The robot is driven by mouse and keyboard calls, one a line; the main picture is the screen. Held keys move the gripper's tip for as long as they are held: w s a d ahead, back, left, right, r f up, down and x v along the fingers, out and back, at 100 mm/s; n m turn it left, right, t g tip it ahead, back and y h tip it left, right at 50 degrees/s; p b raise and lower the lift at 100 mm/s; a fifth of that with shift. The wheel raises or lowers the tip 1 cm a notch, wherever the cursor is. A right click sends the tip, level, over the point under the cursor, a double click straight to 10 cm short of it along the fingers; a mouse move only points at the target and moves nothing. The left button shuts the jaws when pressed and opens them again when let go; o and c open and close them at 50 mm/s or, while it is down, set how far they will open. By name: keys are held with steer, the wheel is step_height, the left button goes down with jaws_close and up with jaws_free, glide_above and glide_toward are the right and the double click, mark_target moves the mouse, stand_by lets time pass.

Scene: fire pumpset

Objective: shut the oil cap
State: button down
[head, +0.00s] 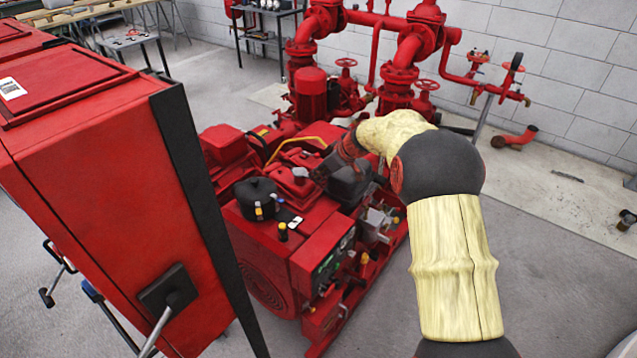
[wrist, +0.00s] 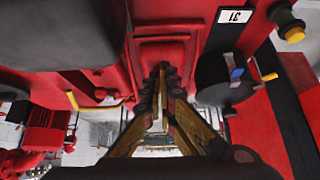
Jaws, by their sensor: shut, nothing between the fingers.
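My gripper (wrist: 162,72) is shut and empty, its two fingers together in the middle of the wrist view. It is over the top of the red engine (wrist: 165,28), in front of a raised red block; I cannot tell whether the fingertips touch it. In the head view the engine (head: 330,255) stands in the middle, and my arm reaches over it from the right, with the fingertips hard to make out. I cannot pick out the oil cap with certainty.
A black canister (head: 258,192) with blue and yellow levers is beside the block, at right in the wrist view (wrist: 215,80). A yellow-topped knob (wrist: 293,33) is at upper right there. Red pipes (head: 400,75) rise behind; a red cabinet (head: 110,190) stands left.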

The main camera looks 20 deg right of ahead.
steer(key=shift+f+b, duration=0.25)
steer(key=shift+b, duration=0.15)
steer(key=shift+w+a+t, duration=0.25)
steer(key=shift+w+t, duration=0.05)
steer(key=shift+w, duration=0.05)
stand_by(0.4)
